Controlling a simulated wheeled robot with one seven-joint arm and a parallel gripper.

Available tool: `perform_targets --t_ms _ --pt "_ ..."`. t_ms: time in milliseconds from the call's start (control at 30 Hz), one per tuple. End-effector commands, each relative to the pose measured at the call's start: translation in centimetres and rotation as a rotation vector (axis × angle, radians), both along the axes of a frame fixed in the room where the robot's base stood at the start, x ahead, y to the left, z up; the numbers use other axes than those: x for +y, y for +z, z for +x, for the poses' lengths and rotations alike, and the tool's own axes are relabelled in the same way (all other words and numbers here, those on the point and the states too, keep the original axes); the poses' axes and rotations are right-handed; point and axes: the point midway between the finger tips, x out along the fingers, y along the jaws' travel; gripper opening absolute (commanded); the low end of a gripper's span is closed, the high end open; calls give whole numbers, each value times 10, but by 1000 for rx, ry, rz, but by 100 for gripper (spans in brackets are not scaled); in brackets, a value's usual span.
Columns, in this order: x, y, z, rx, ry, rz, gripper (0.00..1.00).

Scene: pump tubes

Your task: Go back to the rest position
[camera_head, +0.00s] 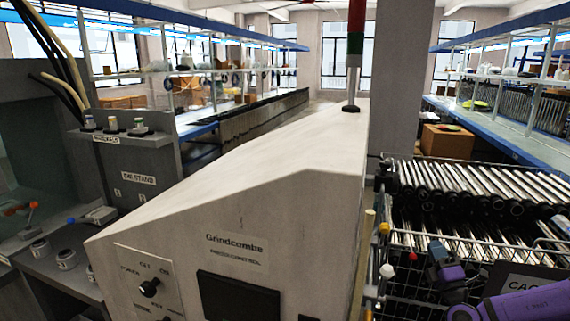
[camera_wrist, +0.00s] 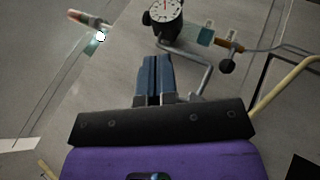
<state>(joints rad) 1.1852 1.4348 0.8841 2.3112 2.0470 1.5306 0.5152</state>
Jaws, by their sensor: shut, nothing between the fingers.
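My gripper (camera_wrist: 154,68) shows in the wrist view with its two blue fingers together and nothing between them. Below the fingers are its black bar and purple body. A grey surface lies behind the fingertips; I cannot tell how far off it is. In the head view part of my purple arm shows at the lower right, over the wire cage (camera_head: 402,291), and the fingertips are hard to make out there. Rows of shiny metal tubes (camera_head: 475,185) lie in the rack behind the cage.
A large cream Grindcombe machine (camera_head: 240,200) fills the middle of the head view. A grey stand (camera_head: 130,170) is at left. A cardboard box (camera_head: 447,141) stands behind the tubes. In the wrist view a round dial gauge (camera_wrist: 165,18) and a bent metal rod (camera_wrist: 204,80) are close by the fingers.

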Motion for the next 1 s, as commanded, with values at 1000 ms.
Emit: perform_targets --t_ms 1000 --pt "120 66 -45 -281 482 -692 0"
